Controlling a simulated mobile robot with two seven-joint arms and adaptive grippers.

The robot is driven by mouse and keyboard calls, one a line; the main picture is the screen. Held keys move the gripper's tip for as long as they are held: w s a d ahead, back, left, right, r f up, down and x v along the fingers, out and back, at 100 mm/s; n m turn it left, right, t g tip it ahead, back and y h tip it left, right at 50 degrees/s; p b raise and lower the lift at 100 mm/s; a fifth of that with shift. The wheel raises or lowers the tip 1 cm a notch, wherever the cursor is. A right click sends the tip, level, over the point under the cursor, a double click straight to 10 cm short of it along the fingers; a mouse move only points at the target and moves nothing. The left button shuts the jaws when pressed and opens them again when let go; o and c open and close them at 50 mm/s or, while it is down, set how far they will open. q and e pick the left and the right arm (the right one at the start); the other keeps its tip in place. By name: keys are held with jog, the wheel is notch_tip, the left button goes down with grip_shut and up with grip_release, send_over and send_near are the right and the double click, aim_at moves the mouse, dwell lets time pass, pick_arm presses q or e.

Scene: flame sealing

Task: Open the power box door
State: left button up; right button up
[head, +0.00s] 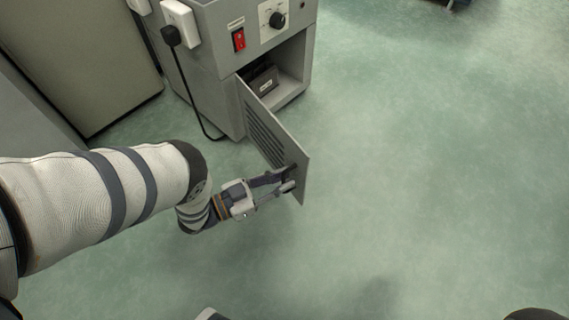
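The power box (217,88) is a grey cabinet at the upper left of the head view. Its vented door (302,166) stands swung open toward me, and the lower compartment shows a dark block (262,80) inside. My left gripper (287,181) is at the door's outer edge, with its fingers around or against the dark handle there. The handle is mostly hidden by the fingers, so I cannot tell if they grip it. My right gripper is not in view.
A red switch (239,40) and a black knob (277,19) are on the box front. A black plug (171,37) with a hanging cable is on its left side. A beige cabinet (80,60) stands at left. The green floor (430,170) at right is clear.

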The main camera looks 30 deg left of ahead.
pick_arm(q)
jog(key=v, duration=1.1)
jog(key=shift+a, duration=0.1)
